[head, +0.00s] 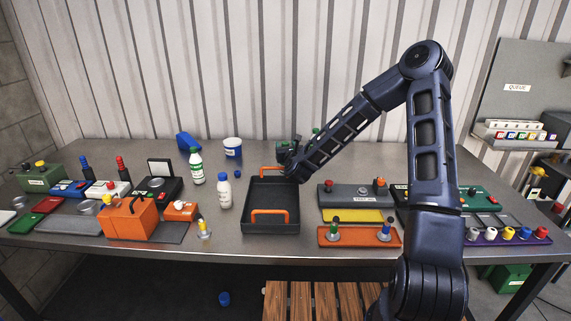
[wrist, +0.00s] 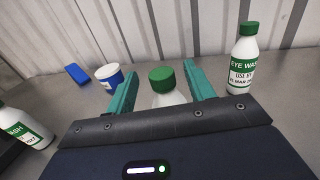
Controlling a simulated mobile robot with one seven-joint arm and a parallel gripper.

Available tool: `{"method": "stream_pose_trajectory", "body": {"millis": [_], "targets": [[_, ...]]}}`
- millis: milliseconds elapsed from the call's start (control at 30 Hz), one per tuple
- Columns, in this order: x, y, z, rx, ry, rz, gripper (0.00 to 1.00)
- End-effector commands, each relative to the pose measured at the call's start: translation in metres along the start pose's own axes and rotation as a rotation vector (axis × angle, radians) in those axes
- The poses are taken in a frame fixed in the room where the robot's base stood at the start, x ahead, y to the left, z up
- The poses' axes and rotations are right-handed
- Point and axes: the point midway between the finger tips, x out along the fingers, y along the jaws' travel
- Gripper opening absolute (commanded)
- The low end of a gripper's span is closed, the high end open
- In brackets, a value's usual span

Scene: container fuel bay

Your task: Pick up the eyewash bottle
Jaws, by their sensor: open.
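A white bottle with a green cap (wrist: 162,78) stands between the two teal fingers of my gripper (wrist: 163,88) in the wrist view; its lower part is hidden by the gripper body. My gripper is open, with a finger on each side of the bottle. To the right stands a bottle labelled EYE WASH with a use-by date (wrist: 243,60). Another similar bottle (wrist: 28,127) is at the left edge, partly cut off. In the head view, my gripper (head: 287,150) is behind the black tray, and a green-capped bottle (head: 196,166) stands left of it.
A black tray with orange handles (head: 270,190) sits in front of my gripper. The corrugated wall (head: 230,70) closes off the back.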

Motion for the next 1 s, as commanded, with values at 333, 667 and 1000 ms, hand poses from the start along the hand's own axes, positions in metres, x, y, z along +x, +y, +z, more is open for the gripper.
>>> {"method": "stream_pose_trajectory", "body": {"millis": [333, 667, 1000], "targets": [[0.039, -0.002, -0.006, 0.000, 0.000, -0.001, 0.53], [0.040, -0.002, -0.006, 0.000, 0.001, 0.000, 0.40], [0.040, -0.002, -0.006, 0.000, 0.000, 0.000, 0.00]]}}
